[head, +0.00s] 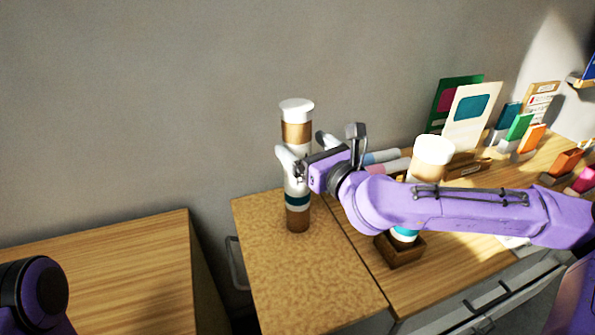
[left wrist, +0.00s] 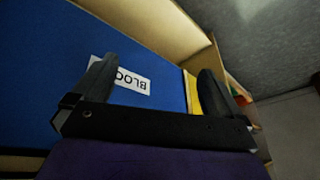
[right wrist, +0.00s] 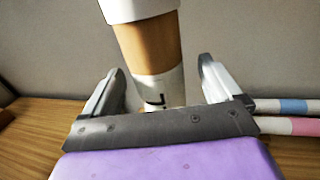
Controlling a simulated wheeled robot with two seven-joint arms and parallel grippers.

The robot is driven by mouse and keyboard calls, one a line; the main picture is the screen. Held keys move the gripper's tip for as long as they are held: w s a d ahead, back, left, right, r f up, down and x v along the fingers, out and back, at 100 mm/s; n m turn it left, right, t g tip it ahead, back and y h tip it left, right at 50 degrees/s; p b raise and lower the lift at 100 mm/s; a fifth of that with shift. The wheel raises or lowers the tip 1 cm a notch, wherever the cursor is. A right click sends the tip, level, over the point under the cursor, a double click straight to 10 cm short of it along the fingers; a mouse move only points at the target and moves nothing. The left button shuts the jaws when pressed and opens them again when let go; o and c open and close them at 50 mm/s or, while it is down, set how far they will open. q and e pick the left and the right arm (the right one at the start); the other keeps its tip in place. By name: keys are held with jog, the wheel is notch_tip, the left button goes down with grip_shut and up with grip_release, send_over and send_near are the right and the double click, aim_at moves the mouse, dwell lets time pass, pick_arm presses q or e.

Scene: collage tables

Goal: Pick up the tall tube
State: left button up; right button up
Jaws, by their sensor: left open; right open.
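The tall tube (head: 296,132) stands upright on the cork-topped left part of the table, with a white cap, brown bands and a dark teal band. In the right wrist view the tube (right wrist: 148,50) rises between the fingers, its lower part hidden by the gripper body. My right gripper (head: 303,150) is open at the tube's mid-height, one finger on each side; gaps show beside it in the right wrist view (right wrist: 158,90). My left gripper (left wrist: 155,85) is open, over a blue surface with a white label; only part of my left arm shows in the head view.
A second white-capped tube (head: 432,150) stands in a wooden base (head: 400,252), partly behind my right arm. Rolled tubes with blue and pink bands (head: 385,157) lie behind the gripper. Cards (head: 470,115) and coloured blocks (head: 518,127) stand at the back right. A separate wooden table (head: 110,265) is at left.

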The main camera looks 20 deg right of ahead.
jog(key=p+x, duration=0.1)
jog(key=x, duration=0.3)
jog(key=shift+a+p, duration=0.2)
jog(key=shift+p, duration=0.2)
jog(key=shift+w+f, duration=0.2)
jog(key=c, duration=1.4)
jog(key=shift+r, duration=0.15)
jog(key=shift+c, duration=0.2)
